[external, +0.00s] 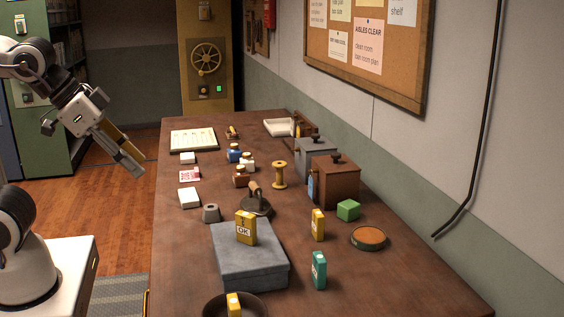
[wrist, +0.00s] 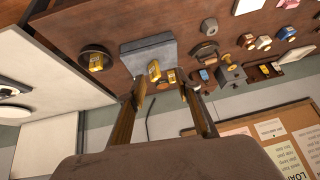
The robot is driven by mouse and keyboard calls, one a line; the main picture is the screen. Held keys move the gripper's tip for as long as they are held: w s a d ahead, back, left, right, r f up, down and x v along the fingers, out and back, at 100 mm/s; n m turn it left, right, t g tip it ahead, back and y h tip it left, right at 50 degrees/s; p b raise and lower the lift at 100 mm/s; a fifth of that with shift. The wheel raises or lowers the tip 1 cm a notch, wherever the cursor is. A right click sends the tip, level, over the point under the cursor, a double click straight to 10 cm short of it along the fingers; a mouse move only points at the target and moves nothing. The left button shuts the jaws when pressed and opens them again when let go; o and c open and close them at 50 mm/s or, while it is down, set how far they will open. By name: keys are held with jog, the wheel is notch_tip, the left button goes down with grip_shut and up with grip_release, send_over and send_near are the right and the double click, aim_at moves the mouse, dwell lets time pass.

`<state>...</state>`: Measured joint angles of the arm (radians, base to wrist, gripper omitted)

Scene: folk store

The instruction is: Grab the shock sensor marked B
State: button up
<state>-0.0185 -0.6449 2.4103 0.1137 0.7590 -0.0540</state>
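Several small upright boxes with white labels could be the shock sensors; I cannot make out a B on any. One yellow box (external: 246,228) stands on a grey box (external: 262,268), its label seeming to read OK. A second yellow box (external: 318,225) stands on the table to the right. A third yellow one (external: 234,306) is in a dark round dish (external: 212,306) at the bottom edge. A teal box (external: 319,271) stands right of the grey box. My gripper (external: 131,160) is raised left of the table, away from them. Its fingers are apart and empty in the wrist view (wrist: 161,92).
A green cube (external: 348,210), a round brown-topped dish (external: 369,238), a brown grinder-like box (external: 334,181) and a brass spool (external: 280,174) stand along the right. A dark handled iron (external: 256,202) is behind the grey box. The front right of the wooden table (external: 400,285) is clear.

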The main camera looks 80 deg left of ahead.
jog(key=w+a+r+m+t, duration=0.1)
jog(key=w+a+r+t, duration=0.1)
jog(key=w+r, duration=0.5)
jog(key=w+a+r+t+y, duration=0.1)
jog(key=w+r+t, duration=0.15)
jog(key=w, duration=0.85)
jog(key=w+a+r+m+t, duration=0.1)
jog(key=w+a+r+t, duration=0.1)
jog(key=w+r, duration=0.55)
jog(key=w+d+m+t+h, duration=0.1)
jog(key=w+d+m+h, duration=0.15)
jog(key=w, duration=0.65)
jog(key=w+d+m+t+h, duration=0.2)
jog(key=w+m+h, duration=0.15)
jog(key=w, duration=0.55)
jog(key=w+d+f+m+g+h, duration=0.2)
jog(key=w+d+f+m+h, duration=0.2)
jog(key=f+h, duration=0.1)
jog(key=m+g+h, duration=0.5)
jog(key=m+g, duration=0.2)
jog(key=g, duration=0.8)
send_near(315, 253)
jog(key=x, duration=0.3)
jog(key=shift+w+d+f, duration=0.2)
jog(key=shift+d+f, duration=0.05)
jog(key=shift+f, duration=0.2)
